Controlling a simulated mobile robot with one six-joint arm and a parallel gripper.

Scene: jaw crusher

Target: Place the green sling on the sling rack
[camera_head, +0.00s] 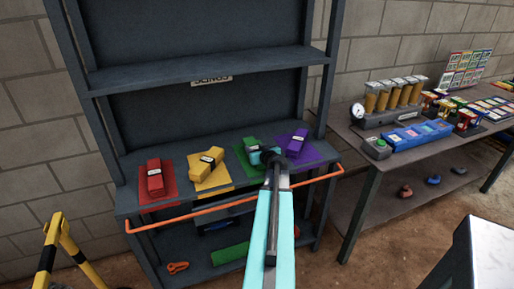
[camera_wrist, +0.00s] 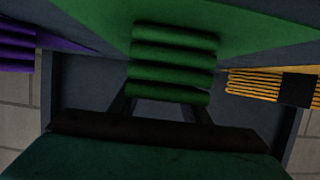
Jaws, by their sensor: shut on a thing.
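The green sling (camera_head: 252,149), a folded bundle, is at the green mat (camera_head: 242,161) on the middle shelf of the grey sling rack (camera_head: 205,197). My gripper (camera_head: 268,155) reaches over the shelf from the front and is shut on the sling, hiding part of it. In the wrist view the sling's green folds (camera_wrist: 172,62) show just beyond my dark fingers (camera_wrist: 165,112), with the green mat (camera_wrist: 255,30) behind. I cannot tell whether the sling rests fully on the mat.
A red sling (camera_head: 155,179) and a yellow sling (camera_head: 208,162) lie on mats to the left, a purple sling (camera_head: 297,143) to the right. An orange rail (camera_head: 200,206) runs along the shelf front.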

